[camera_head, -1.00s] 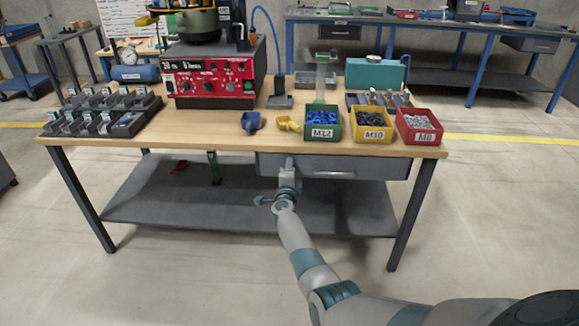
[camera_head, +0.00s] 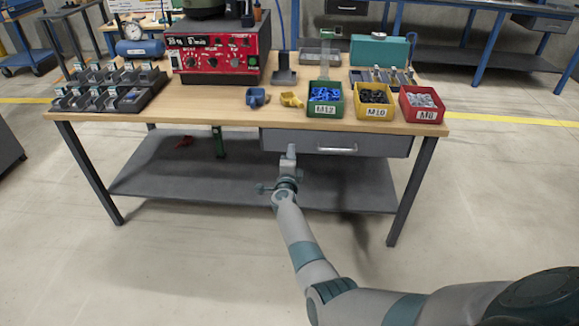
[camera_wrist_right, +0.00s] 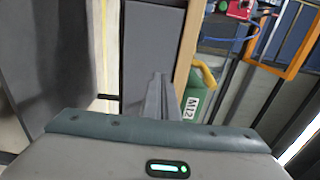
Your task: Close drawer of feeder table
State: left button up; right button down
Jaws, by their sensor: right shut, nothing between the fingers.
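The feeder table (camera_head: 230,121) has a wooden top, and its grey drawer (camera_head: 385,145) sits under the front edge. The drawer's front face looks about in line with the table edge, and no interior shows. A pale bar handle (camera_head: 337,150) is on the drawer front. My right gripper (camera_head: 290,150) is shut and empty, in front of the left part of the drawer and left of the handle. In the right wrist view its fingers (camera_wrist_right: 158,100) point at the grey drawer front (camera_wrist_right: 150,45); I cannot tell whether they touch it. My left gripper is not in view.
On the tabletop are green (camera_head: 325,110), yellow (camera_head: 373,113) and red (camera_head: 422,116) bins near the front edge, and a red control box (camera_head: 215,62). A dark lower shelf (camera_head: 215,180) lies below the drawer. The floor in front is clear.

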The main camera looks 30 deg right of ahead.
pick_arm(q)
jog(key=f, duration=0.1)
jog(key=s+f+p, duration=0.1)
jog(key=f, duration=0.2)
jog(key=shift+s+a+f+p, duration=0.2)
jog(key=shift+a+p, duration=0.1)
pick_arm(e)
jog(key=v, duration=0.8)
